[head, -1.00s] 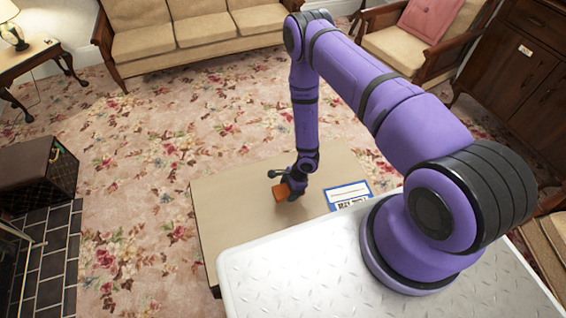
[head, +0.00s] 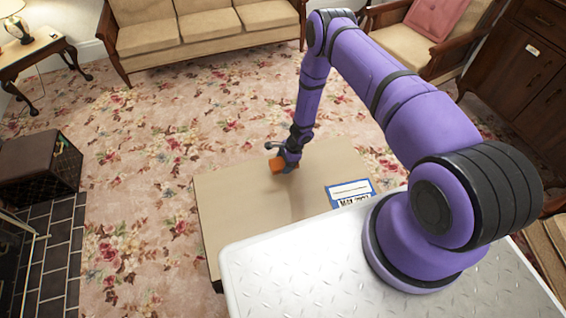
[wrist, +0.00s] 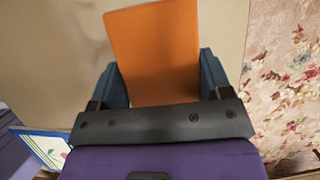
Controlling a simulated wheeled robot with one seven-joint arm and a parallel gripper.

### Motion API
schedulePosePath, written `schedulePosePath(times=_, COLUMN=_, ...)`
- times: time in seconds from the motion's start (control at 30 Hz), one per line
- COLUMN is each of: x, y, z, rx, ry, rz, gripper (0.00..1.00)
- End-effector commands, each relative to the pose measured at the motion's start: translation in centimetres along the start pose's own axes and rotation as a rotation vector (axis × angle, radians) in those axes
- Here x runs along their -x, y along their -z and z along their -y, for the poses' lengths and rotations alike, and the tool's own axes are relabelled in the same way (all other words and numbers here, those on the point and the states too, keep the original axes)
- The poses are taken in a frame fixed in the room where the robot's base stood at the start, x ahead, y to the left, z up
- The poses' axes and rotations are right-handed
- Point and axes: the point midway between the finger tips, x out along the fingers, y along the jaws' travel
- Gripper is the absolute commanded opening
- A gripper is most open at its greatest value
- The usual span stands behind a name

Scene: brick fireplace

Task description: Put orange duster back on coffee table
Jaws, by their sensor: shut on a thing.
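The orange duster (head: 277,165) is in my gripper (head: 284,160), over the far part of the tan coffee table (head: 235,205). In the wrist view the duster (wrist: 155,50) is a flat orange block between the two blue-grey fingers of my gripper (wrist: 158,75), which are shut on it. The table top (wrist: 60,60) lies beyond it. I cannot tell whether the duster touches the table or is held just above it.
A blue-and-white printed item (head: 350,192) lies on the table's right part, close to my base. The table's left part is clear. A dark box (head: 40,168) stands on the floor at the left, and a sofa (head: 205,35) is at the back.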

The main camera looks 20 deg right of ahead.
Motion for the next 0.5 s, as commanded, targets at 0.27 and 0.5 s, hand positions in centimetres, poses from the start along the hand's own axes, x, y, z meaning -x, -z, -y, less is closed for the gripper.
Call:
schedulePosePath(times=0.27, x=-0.1, y=0.4, z=2.8, rx=0.001, ry=-0.001, rz=-0.001, gripper=0.5)
schedulePosePath(times=0.5, x=-2.2, y=1.3, z=2.7, rx=-0.002, ry=-0.002, rz=-0.002, gripper=0.5)
